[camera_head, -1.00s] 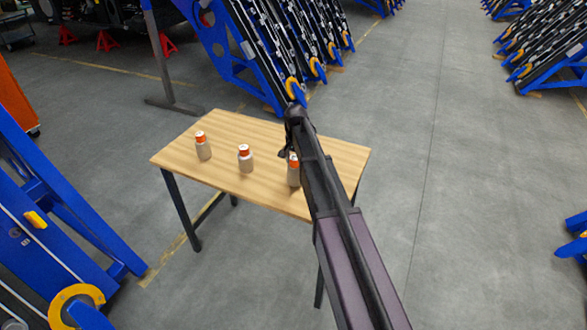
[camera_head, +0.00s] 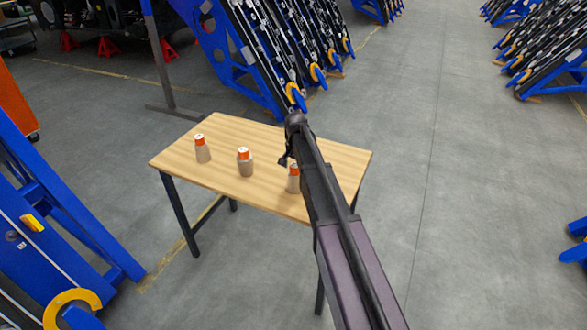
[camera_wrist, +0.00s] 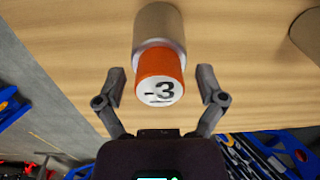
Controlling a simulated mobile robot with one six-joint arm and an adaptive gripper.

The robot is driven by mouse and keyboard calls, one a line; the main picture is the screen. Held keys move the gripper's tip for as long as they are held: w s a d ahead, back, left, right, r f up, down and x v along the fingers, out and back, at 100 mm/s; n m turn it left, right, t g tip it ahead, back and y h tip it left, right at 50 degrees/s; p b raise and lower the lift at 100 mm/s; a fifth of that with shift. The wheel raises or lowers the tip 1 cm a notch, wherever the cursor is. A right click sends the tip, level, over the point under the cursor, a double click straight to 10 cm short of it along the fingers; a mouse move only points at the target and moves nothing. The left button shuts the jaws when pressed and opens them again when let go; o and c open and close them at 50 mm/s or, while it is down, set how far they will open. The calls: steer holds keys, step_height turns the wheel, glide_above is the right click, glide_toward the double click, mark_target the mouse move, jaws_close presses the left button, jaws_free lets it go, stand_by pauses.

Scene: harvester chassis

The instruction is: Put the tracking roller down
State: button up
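A tracking roller, a grey-beige cylinder with an orange end and a white face marked "-3" (camera_wrist: 160,80), is between the two fingers of my gripper (camera_wrist: 161,84) in the wrist view. The fingers are spread, with a gap on each side of the roller. In the head view this roller (camera_head: 293,183) stands upright on the right part of the wooden table (camera_head: 325,155), partly hidden by my arm. Two like rollers stand upright to its left, one in the middle (camera_head: 245,163) and one at the left (camera_head: 202,150). My gripper is mostly hidden in the head view.
Part of another roller (camera_wrist: 306,33) shows at the right edge of the wrist view. Blue racks (camera_head: 240,45) stand behind the table, and a blue frame (camera_head: 60,220) is at the left. The floor to the right of the table is clear.

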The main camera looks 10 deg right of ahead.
steer(key=shift+r, duration=0.1)
stand_by(0.3)
step_height(320, 180, up, 12)
steer(key=p, duration=1.2)
steer(key=shift+s, duration=0.1)
stand_by(0.6)
steer(key=s+n, duration=0.7)
steer(key=s, duration=2.2)
steer(key=shift+a, duration=0.2)
steer(key=c, duration=0.5)
